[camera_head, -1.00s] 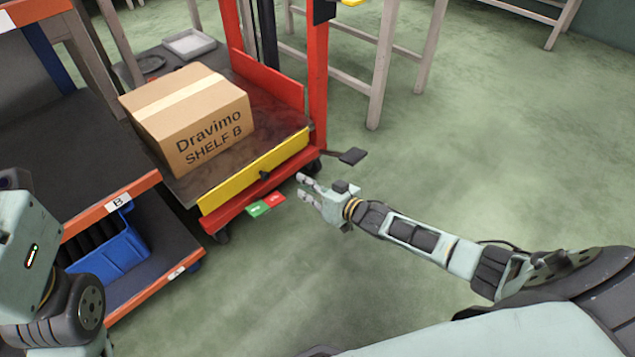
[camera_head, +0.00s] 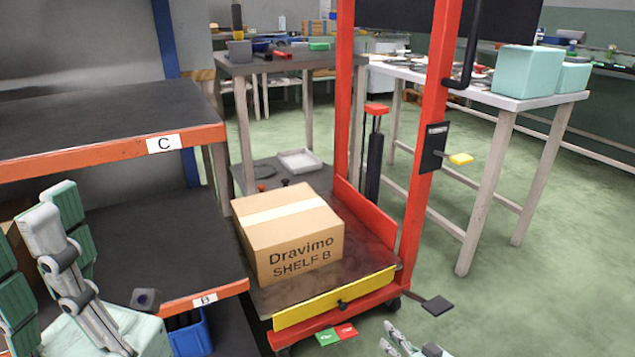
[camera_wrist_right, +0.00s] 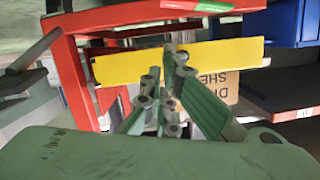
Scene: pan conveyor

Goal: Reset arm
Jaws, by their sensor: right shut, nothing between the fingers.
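My right gripper (camera_head: 391,338) shows at the bottom edge of the head view, over the floor just right of the lift cart's front. In the right wrist view its fingers (camera_wrist_right: 163,98) are together, shut with nothing between them. The cart's yellow front bar (camera_wrist_right: 180,62) is beyond them. My left gripper (camera_head: 50,262) is large and close at the left edge, in front of the shelves. Part of it is cut off, and its opening is unclear.
A cardboard box (camera_head: 292,232) marked "Dravimo SHELF B" sits on the red lift cart's platform (camera_head: 368,262). Orange-edged shelves B (camera_head: 228,291) and C (camera_head: 110,152) stand left. A white table (camera_head: 480,97) is behind right. The floor at right (camera_head: 540,290) is clear.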

